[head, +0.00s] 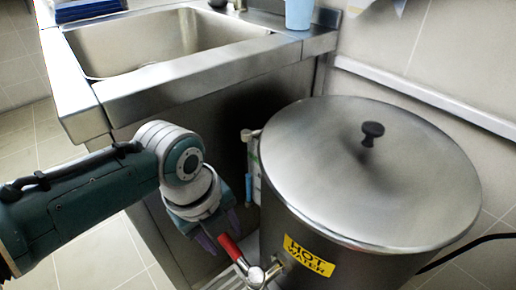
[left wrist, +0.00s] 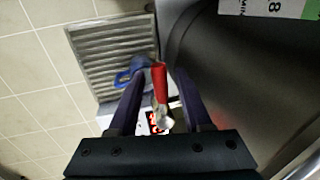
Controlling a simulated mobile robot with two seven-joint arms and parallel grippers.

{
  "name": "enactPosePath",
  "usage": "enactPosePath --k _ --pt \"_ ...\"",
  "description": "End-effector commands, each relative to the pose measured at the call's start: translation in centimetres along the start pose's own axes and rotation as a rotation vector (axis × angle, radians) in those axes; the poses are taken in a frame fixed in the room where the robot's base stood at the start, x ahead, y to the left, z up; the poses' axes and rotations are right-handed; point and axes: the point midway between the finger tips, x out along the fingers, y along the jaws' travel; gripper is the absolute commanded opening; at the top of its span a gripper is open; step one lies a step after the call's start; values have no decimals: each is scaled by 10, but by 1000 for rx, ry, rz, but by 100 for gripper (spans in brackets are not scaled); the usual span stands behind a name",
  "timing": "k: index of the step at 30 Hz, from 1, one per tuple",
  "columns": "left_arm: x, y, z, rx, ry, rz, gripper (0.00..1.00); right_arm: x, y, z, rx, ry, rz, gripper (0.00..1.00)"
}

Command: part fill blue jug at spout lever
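A large steel hot-water pot (head: 350,190) with a lid stands at the right. Its spout lever has a red grip (head: 231,249) and sits low at the pot's front left. My left gripper (head: 219,238) is just beside and above the lever, pointing down. In the left wrist view, its two fingers (left wrist: 158,95) are apart, with the red lever (left wrist: 159,77) showing between them and a gap on each side. A blue piece (left wrist: 133,72), perhaps part of the blue jug, shows beyond the lever, mostly hidden by a finger. My right gripper is out of view.
A ridged metal drip tray (left wrist: 108,50) lies below the spout. A light blue cup-like vessel (head: 299,14) stands on the sink counter's back edge. The steel sink (head: 150,45) is at the upper left. A black cord (head: 470,248) runs right of the pot.

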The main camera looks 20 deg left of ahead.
Motion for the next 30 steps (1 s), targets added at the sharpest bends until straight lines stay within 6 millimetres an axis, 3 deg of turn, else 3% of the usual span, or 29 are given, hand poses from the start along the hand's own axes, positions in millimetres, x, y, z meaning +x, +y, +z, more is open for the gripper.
enactPosePath --k 10,21,30 --pt "-8 -1 0 -1 -1 -1 53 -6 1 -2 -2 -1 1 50" --pt "-80 -1 1 1 -2 -1 53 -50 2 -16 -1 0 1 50" --pt "-100 0 0 -1 0 1 53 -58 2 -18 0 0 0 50"
